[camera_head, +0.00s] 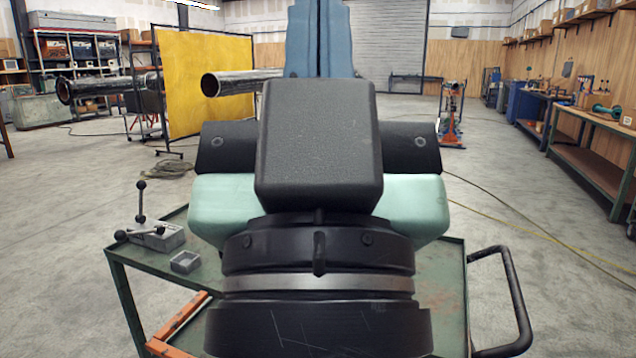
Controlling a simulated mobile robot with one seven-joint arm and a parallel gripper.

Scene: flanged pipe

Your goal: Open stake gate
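I cannot make out a stake gate for certain. A bright metal pipe (240,82) runs behind my arm, its open end toward the left. Another pipe (105,85) with a dark flanged end (65,90) lies farther left at a similar height. My own arm, with dark and pale green links, fills the middle and hides much of the scene behind it. My gripper's fingers do not show.
A green cart (112,262) with a black handle (512,300) stands close in front. A yellow screen (205,60) stands behind.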

